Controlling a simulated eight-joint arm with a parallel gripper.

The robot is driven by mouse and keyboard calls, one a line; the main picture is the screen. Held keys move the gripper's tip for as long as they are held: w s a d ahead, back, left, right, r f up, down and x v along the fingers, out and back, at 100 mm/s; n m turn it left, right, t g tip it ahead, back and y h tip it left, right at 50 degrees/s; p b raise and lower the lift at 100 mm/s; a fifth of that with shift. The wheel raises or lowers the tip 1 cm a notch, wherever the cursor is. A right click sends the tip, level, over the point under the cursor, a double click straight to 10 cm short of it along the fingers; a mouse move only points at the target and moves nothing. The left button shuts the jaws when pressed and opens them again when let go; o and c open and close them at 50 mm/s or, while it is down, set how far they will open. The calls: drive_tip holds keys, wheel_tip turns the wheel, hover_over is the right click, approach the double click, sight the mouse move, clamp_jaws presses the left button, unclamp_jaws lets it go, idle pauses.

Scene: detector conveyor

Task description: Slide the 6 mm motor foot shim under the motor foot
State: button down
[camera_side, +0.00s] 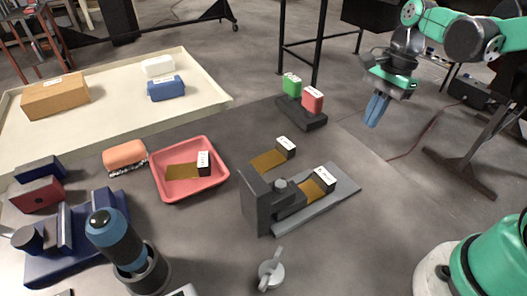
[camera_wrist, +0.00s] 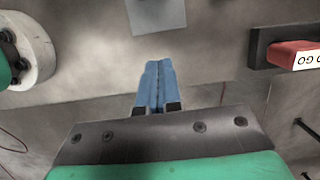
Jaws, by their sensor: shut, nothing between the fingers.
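The dark grey motor foot (camera_side: 282,196), with a round bolt head, stands on a grey base plate (camera_side: 343,190). A gold shim (camera_side: 312,190) with a labelled black end block lies on the plate against the foot's right side. I cannot tell how far under it reaches. A second gold shim (camera_side: 267,161) lies on the table behind the foot, and a third (camera_side: 181,171) lies in the pink tray (camera_side: 188,197). The labels are too small to read. My gripper (camera_side: 372,124) is shut and empty, raised at the right, away from the shims; its blue fingers (camera_wrist: 158,64) touch in the wrist view.
A dark stand (camera_side: 318,126) holds a green block (camera_side: 292,86) and a red block (camera_side: 312,101); the red one reads GO in the wrist view (camera_wrist: 297,54). A cream tray (camera_side: 115,98) holds boxes at the left. A blue-black cylinder (camera_side: 115,238) stands at the front left.

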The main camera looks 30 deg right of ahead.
sight(314, 189)
drive_tip(key=x, duration=1)
drive_tip(key=shift+f, duration=0.1)
drive_tip(key=a, duration=0.2)
drive_tip(key=shift+a, duration=0.95)
drive_tip(key=shift+s+a, duration=0.1)
drive_tip(key=shift+a, duration=2.2)
